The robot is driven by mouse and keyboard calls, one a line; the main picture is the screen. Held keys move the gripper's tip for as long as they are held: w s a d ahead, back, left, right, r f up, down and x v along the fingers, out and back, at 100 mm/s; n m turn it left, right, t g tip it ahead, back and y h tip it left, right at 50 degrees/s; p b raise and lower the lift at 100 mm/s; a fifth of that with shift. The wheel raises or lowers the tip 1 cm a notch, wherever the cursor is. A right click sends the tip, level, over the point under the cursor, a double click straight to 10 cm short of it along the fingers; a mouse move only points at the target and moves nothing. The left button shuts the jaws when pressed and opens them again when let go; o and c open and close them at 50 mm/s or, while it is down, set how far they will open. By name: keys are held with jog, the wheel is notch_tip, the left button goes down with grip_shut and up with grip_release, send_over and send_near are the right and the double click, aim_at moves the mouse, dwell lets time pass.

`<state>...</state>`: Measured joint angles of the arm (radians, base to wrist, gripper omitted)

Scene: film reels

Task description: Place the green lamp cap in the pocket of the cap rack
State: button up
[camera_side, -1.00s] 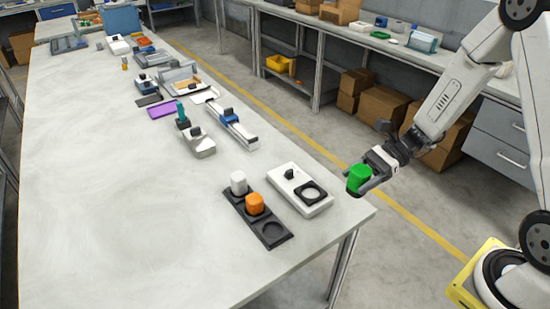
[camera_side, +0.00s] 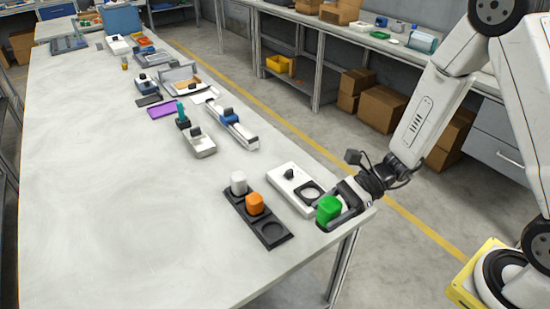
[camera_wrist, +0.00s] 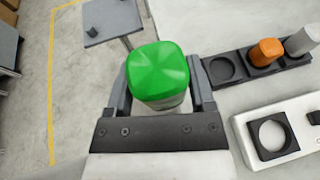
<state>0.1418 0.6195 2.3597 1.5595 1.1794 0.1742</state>
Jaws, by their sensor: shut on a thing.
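The green lamp cap (camera_side: 328,208) is held between the fingers of my gripper (camera_side: 340,219), above the near right corner of the table. It also shows in the wrist view (camera_wrist: 159,74), with a grey finger on each side. The black cap rack (camera_side: 273,233) lies to its left on the table. The rack's far pocket holds a white cap (camera_side: 238,183) and its middle pocket an orange cap (camera_side: 254,204). The pocket at the rack's near end is empty, and it shows in the wrist view (camera_wrist: 222,70).
A white box (camera_side: 300,188) with a black knob and a square black-rimmed round opening (camera_side: 311,192) lies beside the rack, close to my gripper. Several other devices stand farther back. The left of the tabletop (camera_side: 110,220) is clear.

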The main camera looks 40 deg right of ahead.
aim_at(269, 229)
jog(key=shift+s+a+f, duration=0.15)
jog(key=shift+s+a, duration=0.1)
jog(key=shift+a, duration=0.2)
jog(key=w+a+f, duration=0.1)
jog(key=w+f, duration=0.1)
jog(key=w, duration=0.2)
jog(key=w+a+f, duration=0.1)
jog(key=w+f, duration=0.2)
jog(key=w, duration=0.1)
jog(key=w+a+f, duration=0.1)
jog(key=w+f, duration=0.2)
jog(key=w, duration=0.1)
jog(key=shift+a, duration=0.3)
jog(key=shift+w+a+f, duration=0.15)
jog(key=shift+w+f, duration=0.35)
jog(key=shift+f, duration=0.15)
jog(key=shift+w+f, duration=0.2)
jog(key=shift+f, duration=1.6)
jog(key=shift+f, duration=0.15)
